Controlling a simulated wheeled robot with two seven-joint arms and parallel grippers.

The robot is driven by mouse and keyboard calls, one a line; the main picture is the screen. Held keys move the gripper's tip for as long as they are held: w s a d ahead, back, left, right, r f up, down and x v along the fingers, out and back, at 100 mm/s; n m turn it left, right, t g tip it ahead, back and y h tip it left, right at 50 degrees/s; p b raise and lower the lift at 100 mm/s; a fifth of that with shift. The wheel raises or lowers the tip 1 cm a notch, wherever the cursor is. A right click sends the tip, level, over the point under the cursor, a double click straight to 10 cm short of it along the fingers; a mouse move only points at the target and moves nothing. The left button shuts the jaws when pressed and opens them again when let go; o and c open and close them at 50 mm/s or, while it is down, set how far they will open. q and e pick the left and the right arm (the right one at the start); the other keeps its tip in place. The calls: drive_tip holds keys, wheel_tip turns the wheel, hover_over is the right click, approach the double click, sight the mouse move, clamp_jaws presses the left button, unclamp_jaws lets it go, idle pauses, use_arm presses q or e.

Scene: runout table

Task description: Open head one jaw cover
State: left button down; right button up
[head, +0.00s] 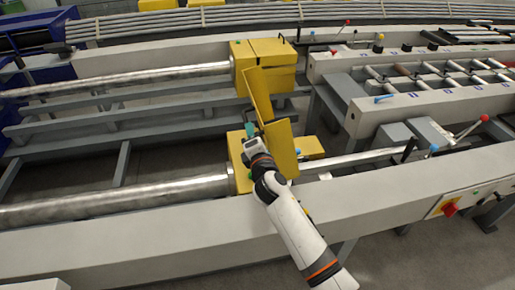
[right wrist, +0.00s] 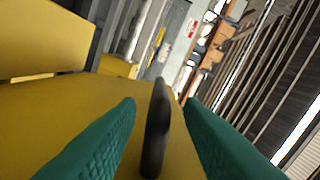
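Two yellow head housings sit on the runout table, a far one (head: 270,52) and a near one (head: 236,160); I cannot tell which is head one. A tilted yellow cover panel (head: 283,150) stands at the near housing, and another slanted yellow panel (head: 259,94) is by the far one. My right gripper (head: 250,131) is at the near housing, beside its panel. In the right wrist view its green fingers (right wrist: 160,103) are apart, with a black handle (right wrist: 157,135) between them over a yellow surface. Gaps show on both sides of the handle. My left gripper is not in view.
Long metal bars (head: 120,196) run left from the housings above grey rails. A conveyor with rollers and coloured levers (head: 430,75) stands at the right. A red switch (head: 449,210) is on the front beam at the right.

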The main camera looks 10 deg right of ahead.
drive_tip(key=s, duration=0.8)
drive_tip(key=shift+s+d, duration=0.4)
